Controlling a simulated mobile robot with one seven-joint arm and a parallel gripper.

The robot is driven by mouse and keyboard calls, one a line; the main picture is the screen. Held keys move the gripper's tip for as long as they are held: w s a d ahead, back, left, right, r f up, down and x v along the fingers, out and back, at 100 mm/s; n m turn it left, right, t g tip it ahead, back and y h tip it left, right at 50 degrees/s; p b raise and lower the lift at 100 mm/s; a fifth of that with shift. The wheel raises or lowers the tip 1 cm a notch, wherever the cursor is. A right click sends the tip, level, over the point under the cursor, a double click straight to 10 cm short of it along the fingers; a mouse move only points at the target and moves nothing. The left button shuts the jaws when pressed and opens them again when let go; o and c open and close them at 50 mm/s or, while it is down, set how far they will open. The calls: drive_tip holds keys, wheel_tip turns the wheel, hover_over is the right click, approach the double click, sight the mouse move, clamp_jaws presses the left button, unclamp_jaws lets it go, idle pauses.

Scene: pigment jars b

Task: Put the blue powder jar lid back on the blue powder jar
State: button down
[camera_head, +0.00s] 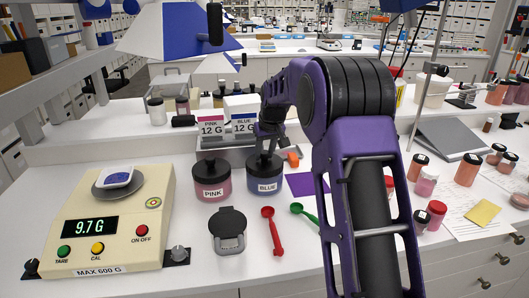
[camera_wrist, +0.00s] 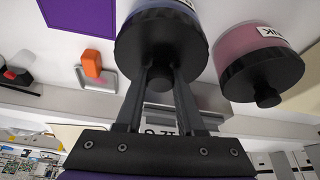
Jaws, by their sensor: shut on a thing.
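The blue powder jar (camera_head: 266,186), labelled BLUE, stands upright on the white table right of the pink jar. Its black lid (camera_head: 264,162) is at the jar's mouth; it also shows as a dark round disc in the wrist view (camera_wrist: 158,38). My gripper (camera_head: 268,141) is above the jar, with its fingers shut on the lid's knob. The fingers also show in the wrist view (camera_wrist: 161,78). In the wrist view the jar's bluish body (camera_wrist: 200,18) shows behind the lid. I cannot tell whether the lid is fully seated.
The pink jar (camera_head: 212,190) stands close on the left with its black lid on. A scale (camera_head: 60,232) reading 9.7 G holds a dish of blue powder (camera_head: 118,178). Red (camera_head: 272,232) and green (camera_head: 304,213) spoons lie in front. Several small jars stand at the right.

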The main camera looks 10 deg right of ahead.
drive_tip(key=shift+c, duration=2.2)
unclamp_jaws()
drive_tip(key=shift+r, duration=0.15)
wheel_tip(320, 180, up, 4)
drive_tip(key=p, duration=0.3)
drive_tip(key=shift+r, duration=0.9)
